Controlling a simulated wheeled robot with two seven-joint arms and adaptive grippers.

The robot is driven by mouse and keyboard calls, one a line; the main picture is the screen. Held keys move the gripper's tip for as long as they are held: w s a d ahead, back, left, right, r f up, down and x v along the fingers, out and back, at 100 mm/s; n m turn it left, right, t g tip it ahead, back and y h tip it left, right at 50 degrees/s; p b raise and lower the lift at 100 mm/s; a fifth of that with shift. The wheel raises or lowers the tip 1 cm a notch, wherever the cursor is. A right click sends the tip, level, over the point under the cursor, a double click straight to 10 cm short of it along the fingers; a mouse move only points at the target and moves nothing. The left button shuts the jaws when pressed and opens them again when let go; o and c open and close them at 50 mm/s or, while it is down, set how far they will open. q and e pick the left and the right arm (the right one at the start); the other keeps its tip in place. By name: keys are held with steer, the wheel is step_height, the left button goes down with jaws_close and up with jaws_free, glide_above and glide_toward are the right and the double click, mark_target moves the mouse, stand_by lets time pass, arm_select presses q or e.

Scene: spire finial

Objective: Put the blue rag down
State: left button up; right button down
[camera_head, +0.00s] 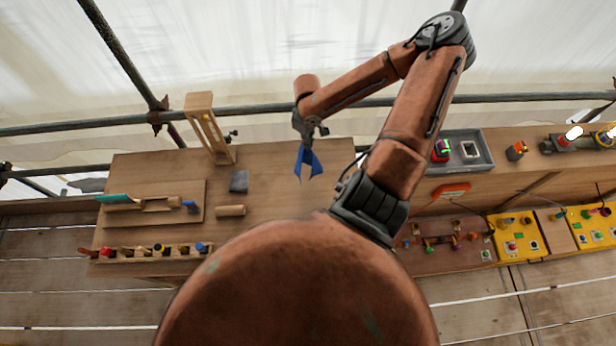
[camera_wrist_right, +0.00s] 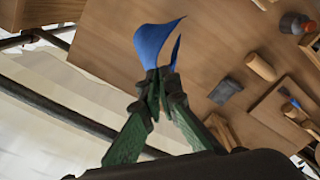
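The blue rag (camera_head: 308,162) hangs from my right gripper (camera_head: 310,130) in the head view, above the wooden workbench (camera_head: 290,200). In the right wrist view the rag (camera_wrist_right: 154,40) spreads out beyond the fingertips of the gripper (camera_wrist_right: 157,84), which are closed on it. The rag appears to be clear of the bench top, though the exact height is hard to tell. My left gripper does not show in either view.
A dark grey block (camera_head: 239,181) and a wooden cylinder (camera_head: 230,211) lie on the bench left of the rag. A wooden frame (camera_head: 208,130) stands at the back. A rack of tools (camera_head: 150,252) lies at the front left. A grey tray (camera_head: 480,150) is at the right.

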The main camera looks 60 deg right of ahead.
stand_by(0.8)
steer(key=w+d+f+m, duration=0.1)
steer(key=w+d, duration=0.4)
steer(key=d, duration=0.3)
steer(key=w+d+f, duration=0.1)
steer(key=w+d, duration=0.4)
steer(key=d, duration=0.3)
steer(key=s+a+f, duration=0.6)
steer(key=a+f, duration=0.3)
steer(key=s+a+f, duration=0.6)
steer(key=a+f, duration=0.3)
steer(key=s+a+f, duration=0.5)
steer(key=a+f, duration=0.4)
steer(key=a, duration=0.1)
steer(key=shift+s, duration=0.4)
steer(key=c, duration=2.6)
jaws_free()
steer(key=o, duration=0.8)
steer(key=shift+o, duration=0.2)
steer(key=shift+a, duration=0.1)
